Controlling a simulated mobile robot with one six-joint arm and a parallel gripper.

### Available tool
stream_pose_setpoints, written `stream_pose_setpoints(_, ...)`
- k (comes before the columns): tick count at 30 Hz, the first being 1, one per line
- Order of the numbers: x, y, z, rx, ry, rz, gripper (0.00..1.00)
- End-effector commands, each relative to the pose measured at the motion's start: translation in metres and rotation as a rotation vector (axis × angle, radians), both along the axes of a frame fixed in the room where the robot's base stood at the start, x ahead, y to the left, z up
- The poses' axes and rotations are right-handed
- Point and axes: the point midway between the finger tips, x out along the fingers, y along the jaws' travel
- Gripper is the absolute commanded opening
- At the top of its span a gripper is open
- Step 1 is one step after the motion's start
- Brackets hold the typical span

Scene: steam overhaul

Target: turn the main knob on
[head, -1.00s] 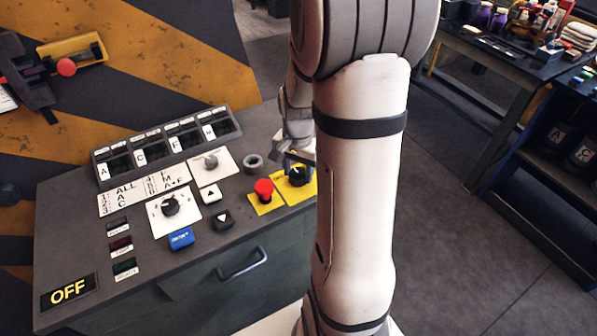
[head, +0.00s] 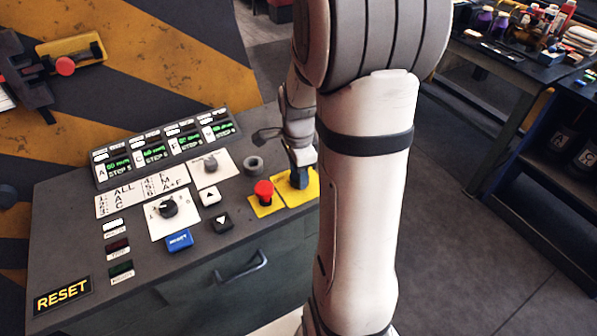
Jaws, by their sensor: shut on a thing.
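The main knob (head: 299,182) sits on a yellow plate (head: 311,190) at the right end of the grey control panel, beside a red mushroom button (head: 263,191). My gripper (head: 299,168) reaches down from above and is shut on the main knob. Its fingers cover most of the knob, so the knob's pointer is hidden. The sign at the panel's lower left (head: 63,294) reads RESET in yellow. The row of small displays (head: 167,149) at the back of the panel is lit with green text.
Two other knobs, a black one (head: 168,208) and a grey one (head: 210,164), stand on white plates left of my gripper. A blue button (head: 179,240) and arrow buttons are near the front. A drawer handle (head: 245,266) juts from the front. My arm hides the panel's right edge.

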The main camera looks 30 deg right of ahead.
Motion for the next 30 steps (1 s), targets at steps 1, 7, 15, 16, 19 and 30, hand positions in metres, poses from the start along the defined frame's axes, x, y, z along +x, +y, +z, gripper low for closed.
stream_pose_setpoints(1, -0.0001, 0.0002, -0.0003, 0.000, 0.001, -0.012, 0.22)
stream_pose_setpoints(7, 0.0000, 0.0002, -0.0001, 0.000, 0.001, -0.042, 0.22)
stream_pose_setpoints(15, 0.0000, 0.0001, 0.0000, 0.001, 0.000, -0.048, 0.22)
stream_pose_setpoints(16, 0.0000, 0.0001, 0.0000, 0.001, 0.000, -0.048, 0.22)
stream_pose_setpoints(19, 0.0000, 0.0001, 0.0000, 0.001, 0.000, -0.048, 0.22)
stream_pose_setpoints(30, 0.0001, 0.0001, 0.0000, 0.000, 0.000, -0.046, 0.66)
